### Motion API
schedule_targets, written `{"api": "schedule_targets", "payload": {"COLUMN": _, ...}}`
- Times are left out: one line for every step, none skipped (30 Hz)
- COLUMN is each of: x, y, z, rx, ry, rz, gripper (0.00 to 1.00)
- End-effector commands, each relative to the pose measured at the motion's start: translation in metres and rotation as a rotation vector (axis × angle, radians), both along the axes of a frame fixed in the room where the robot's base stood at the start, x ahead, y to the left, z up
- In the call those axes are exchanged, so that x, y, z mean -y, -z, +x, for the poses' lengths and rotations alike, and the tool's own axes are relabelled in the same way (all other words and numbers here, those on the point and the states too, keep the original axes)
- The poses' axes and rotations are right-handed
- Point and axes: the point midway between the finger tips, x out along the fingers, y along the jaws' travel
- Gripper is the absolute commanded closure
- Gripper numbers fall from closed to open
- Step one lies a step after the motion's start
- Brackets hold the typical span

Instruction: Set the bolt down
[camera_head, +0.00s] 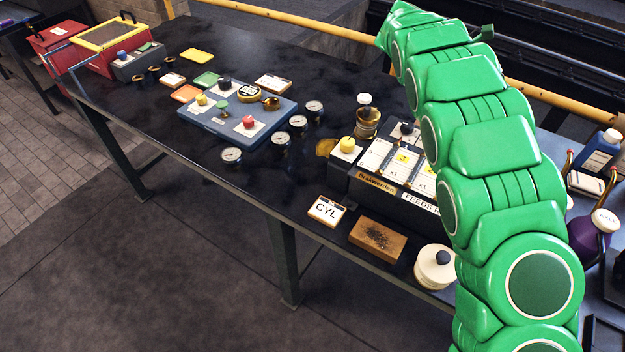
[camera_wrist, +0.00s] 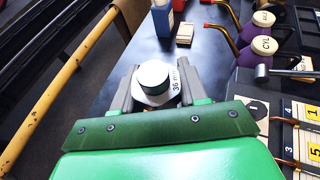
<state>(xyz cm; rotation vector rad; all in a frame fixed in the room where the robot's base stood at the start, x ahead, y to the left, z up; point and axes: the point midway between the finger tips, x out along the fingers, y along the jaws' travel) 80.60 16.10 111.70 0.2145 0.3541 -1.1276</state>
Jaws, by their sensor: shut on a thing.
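In the wrist view my gripper (camera_wrist: 153,92) has its two grey fingers shut on either side of a round piece, which I take to be the bolt (camera_wrist: 153,75). In the head view my green arm fills the right side, and neither the gripper nor the held piece can be made out.
The dark table (camera_head: 150,120) holds a blue tray (camera_head: 205,122), several gauges and a black stand (camera_head: 345,185) with numbered cards. A blue bottle (camera_wrist: 162,18) and a purple oil can (camera_wrist: 258,60) stand ahead of the gripper. A yellow rail (camera_wrist: 60,90) runs along the left.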

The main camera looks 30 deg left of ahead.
Motion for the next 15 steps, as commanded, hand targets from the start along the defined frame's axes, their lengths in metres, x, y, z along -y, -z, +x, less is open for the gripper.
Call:
{"api": "schedule_targets", "payload": {"x": -0.018, "y": -0.003, "z": -0.006, "rx": 0.000, "ry": -0.037, "rz": -0.003, "gripper": 1.00}}
{"api": "schedule_targets", "payload": {"x": -0.027, "y": -0.004, "z": -0.009, "rx": 0.001, "ry": -0.060, "rz": -0.002, "gripper": 1.00}}
{"api": "schedule_targets", "payload": {"x": -0.041, "y": -0.005, "z": -0.013, "rx": 0.003, "ry": -0.091, "rz": -0.001, "gripper": 1.00}}
{"api": "schedule_targets", "payload": {"x": -0.051, "y": -0.006, "z": -0.016, "rx": 0.003, "ry": -0.113, "rz": -0.001, "gripper": 1.00}}
{"api": "schedule_targets", "payload": {"x": -0.061, "y": -0.007, "z": -0.019, "rx": 0.003, "ry": -0.134, "rz": -0.001, "gripper": 1.00}}
{"api": "schedule_targets", "payload": {"x": -0.072, "y": -0.007, "z": -0.024, "rx": 0.001, "ry": -0.161, "rz": -0.002, "gripper": 1.00}}
{"api": "schedule_targets", "payload": {"x": -0.082, "y": -0.006, "z": -0.029, "rx": -0.001, "ry": -0.183, "rz": -0.004, "gripper": 1.00}}
{"api": "schedule_targets", "payload": {"x": -0.091, "y": -0.006, "z": -0.033, "rx": -0.003, "ry": -0.204, "rz": -0.004, "gripper": 1.00}}
{"api": "schedule_targets", "payload": {"x": -0.104, "y": -0.006, "z": -0.038, "rx": -0.003, "ry": -0.236, "rz": -0.004, "gripper": 1.00}}
{"api": "schedule_targets", "payload": {"x": -0.112, "y": -0.006, "z": -0.042, "rx": -0.003, "ry": -0.256, "rz": -0.004, "gripper": 1.00}}
{"api": "schedule_targets", "payload": {"x": -0.122, "y": -0.007, "z": -0.047, "rx": -0.003, "ry": -0.278, "rz": -0.004, "gripper": 1.00}}
{"api": "schedule_targets", "payload": {"x": -0.133, "y": -0.008, "z": -0.053, "rx": -0.002, "ry": -0.305, "rz": -0.004, "gripper": 1.00}}
{"api": "schedule_targets", "payload": {"x": -0.141, "y": -0.008, "z": -0.058, "rx": -0.003, "ry": -0.326, "rz": -0.005, "gripper": 1.00}}
{"api": "schedule_targets", "payload": {"x": -0.150, "y": -0.008, "z": -0.063, "rx": -0.004, "ry": -0.348, "rz": -0.005, "gripper": 1.00}}
{"api": "schedule_targets", "payload": {"x": -0.161, "y": -0.008, "z": -0.070, "rx": -0.005, "ry": -0.376, "rz": -0.006, "gripper": 1.00}}
